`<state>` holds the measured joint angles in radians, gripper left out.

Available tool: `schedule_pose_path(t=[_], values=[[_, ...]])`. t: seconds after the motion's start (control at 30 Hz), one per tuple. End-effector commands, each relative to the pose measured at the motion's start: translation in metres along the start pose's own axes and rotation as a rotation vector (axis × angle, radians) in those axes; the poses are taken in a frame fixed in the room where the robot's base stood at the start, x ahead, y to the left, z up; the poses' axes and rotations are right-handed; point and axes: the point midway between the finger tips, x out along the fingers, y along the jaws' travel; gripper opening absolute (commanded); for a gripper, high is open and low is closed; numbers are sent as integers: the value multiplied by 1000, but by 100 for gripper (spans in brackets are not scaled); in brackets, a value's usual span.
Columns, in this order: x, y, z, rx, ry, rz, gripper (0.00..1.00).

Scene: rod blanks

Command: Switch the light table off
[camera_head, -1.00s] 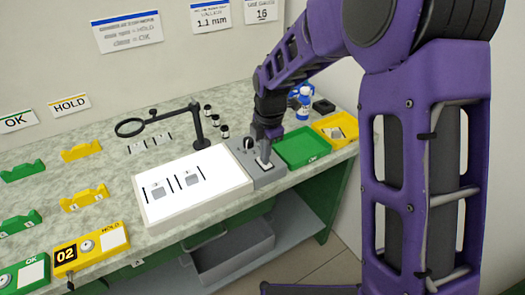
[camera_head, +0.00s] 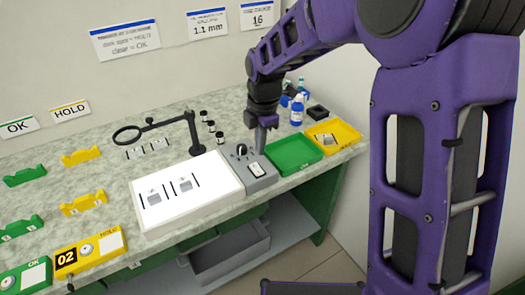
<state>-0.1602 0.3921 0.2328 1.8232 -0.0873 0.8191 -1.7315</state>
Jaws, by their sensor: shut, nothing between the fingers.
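The light table (camera_head: 205,200) is a flat box with a bright white panel, standing near the bench's front edge. Two small blanks with dark rods beside them lie on the panel. A grey control box (camera_head: 262,184) adjoins its right side, with a dark round knob (camera_head: 241,150) and a pale rocker switch (camera_head: 256,169). My gripper (camera_head: 260,151) is shut and empty, pointing down above the back of the box, behind the switch. It appears apart from the switch. Which way the rocker is tipped is too small to tell.
A green tray (camera_head: 294,168) and a yellow tray (camera_head: 350,132) sit right of the box. A magnifier stand (camera_head: 194,135) and several small black-capped vials stand behind the light table. A blue bottle (camera_head: 297,110) is behind the green tray. Yellow and green holders are at left.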

Motion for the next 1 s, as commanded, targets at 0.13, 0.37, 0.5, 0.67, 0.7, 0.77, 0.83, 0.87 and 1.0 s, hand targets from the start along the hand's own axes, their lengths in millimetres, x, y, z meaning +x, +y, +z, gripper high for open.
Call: schedule_pose_path(t=[0.13,0.37,0.5,0.67,0.7,0.77,0.83,0.87,1.0], values=[[-36,0,-1,-1,1,2,0],[-65,0,-1,-1,1,-1,0],[-70,-1,-1,-2,2,-1,0],[-70,-1,-1,-2,2,-2,0],[-70,-1,-1,-2,2,-2,0],[-70,-1,-1,-2,2,-2,0],[-70,0,-1,-2,2,-2,0],[-68,0,-1,-2,1,-1,0],[-65,7,-2,-3,1,1,0]])
